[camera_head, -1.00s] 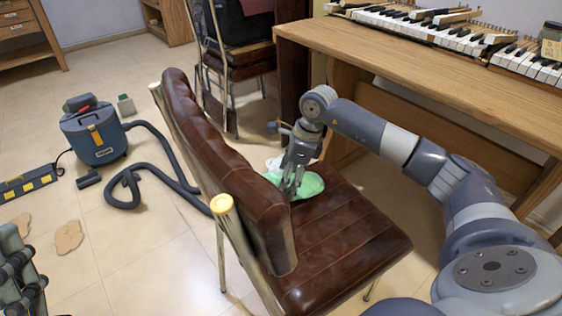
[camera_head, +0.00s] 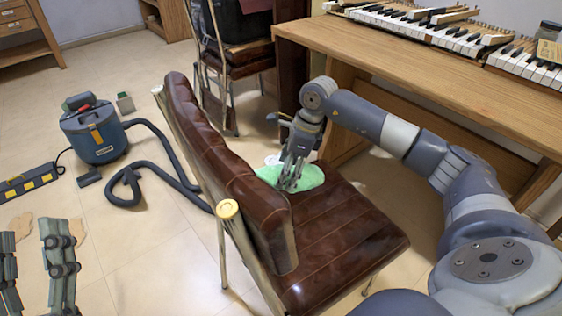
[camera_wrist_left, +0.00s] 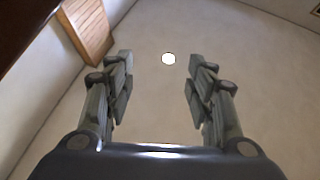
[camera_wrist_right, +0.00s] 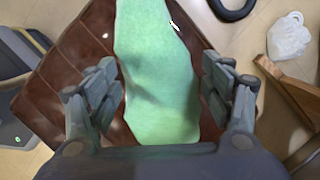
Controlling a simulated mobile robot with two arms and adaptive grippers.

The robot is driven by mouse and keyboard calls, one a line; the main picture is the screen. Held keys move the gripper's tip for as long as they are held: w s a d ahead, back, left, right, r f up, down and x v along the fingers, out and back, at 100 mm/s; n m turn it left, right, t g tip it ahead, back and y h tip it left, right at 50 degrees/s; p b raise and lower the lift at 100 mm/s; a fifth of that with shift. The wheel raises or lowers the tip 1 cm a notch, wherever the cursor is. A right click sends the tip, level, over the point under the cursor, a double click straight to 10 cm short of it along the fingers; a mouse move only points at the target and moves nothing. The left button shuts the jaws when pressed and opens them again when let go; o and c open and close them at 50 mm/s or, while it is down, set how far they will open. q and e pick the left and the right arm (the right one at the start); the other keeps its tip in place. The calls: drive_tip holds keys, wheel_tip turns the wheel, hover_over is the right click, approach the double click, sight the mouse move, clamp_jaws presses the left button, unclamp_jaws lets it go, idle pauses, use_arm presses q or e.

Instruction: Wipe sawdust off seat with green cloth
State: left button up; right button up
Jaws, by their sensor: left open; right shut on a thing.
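The green cloth (camera_head: 308,178) lies on the far part of the brown leather chair seat (camera_head: 335,235), close to the backrest. My right gripper (camera_head: 288,184) is over the cloth and shut on it. In the right wrist view the cloth (camera_wrist_right: 160,85) stretches between the fingers (camera_wrist_right: 160,95) and beyond them across the seat (camera_wrist_right: 85,50). I cannot make out sawdust on the seat. My left gripper (camera_head: 36,270) is open and empty at the lower left, away from the chair. Its spread fingers (camera_wrist_left: 160,90) also show in the left wrist view.
The chair's tufted backrest (camera_head: 215,150) stands left of the seat. A wooden desk with piano keys (camera_head: 450,40) is at right. A blue vacuum (camera_head: 95,135) with a black hose (camera_head: 125,185) is on the floor. A white crumpled thing (camera_wrist_right: 288,35) lies beyond the seat.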

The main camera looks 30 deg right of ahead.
drive_tip(key=shift+r, duration=0.4)
drive_tip(key=shift+r+p, duration=0.45)
drive_tip(key=shift+p, duration=0.1)
drive_tip(key=shift+r+p, duration=0.5)
drive_tip(key=shift+r, duration=0.15)
use_arm(q)
drive_tip(key=w+a+f+g+y, duration=0.1)
drive_tip(key=w+f+g+y, duration=0.1)
drive_tip(key=f+g, duration=0.4)
wheel_tip(320, 180, down, 4)
drive_tip(key=shift+w+f, duration=0.1)
drive_tip(key=shift+w, duration=0.4)
drive_tip(key=shift+a, duration=0.1)
